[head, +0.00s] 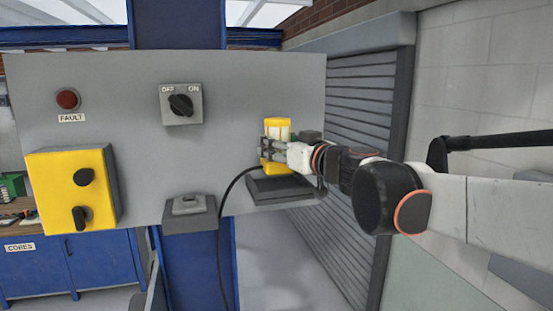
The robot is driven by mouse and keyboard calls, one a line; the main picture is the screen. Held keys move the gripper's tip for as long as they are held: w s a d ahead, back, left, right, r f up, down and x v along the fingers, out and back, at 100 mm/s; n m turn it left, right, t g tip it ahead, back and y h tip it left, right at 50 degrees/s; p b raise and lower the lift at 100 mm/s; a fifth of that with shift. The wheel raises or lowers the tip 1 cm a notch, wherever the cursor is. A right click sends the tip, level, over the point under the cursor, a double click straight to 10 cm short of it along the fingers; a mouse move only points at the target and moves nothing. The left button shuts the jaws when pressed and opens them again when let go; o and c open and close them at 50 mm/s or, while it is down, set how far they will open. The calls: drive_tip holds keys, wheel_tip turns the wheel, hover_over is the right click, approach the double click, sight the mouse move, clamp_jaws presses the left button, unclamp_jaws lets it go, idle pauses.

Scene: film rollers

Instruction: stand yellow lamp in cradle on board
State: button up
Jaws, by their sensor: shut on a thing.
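The yellow lamp (277,127) is upright at the right side of the grey board (240,95). My gripper (268,148) is shut on the lamp from the right, around its middle. A dark cradle (270,194), like a shallow tray, sticks out from the board directly below the lamp. The lamp's lower end is at the cradle; I cannot tell whether it rests inside or hangs just above. A black cable (223,195) curves from the lamp's lower left down past the board. My gripper and wrist hide part of the lamp's right side.
A yellow box with black knobs (72,190), a red fault light (67,99), an OFF/ON rotary switch (181,104) and a small grey box (189,206) are on the board. A blue cabinet (70,265) stands lower left. A grey shutter (365,110) is behind my arm.

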drive_tip(key=shift+f, duration=1.8)
drive_tip(key=shift+f, duration=0.1)
drive_tip(key=o, duration=1.3)
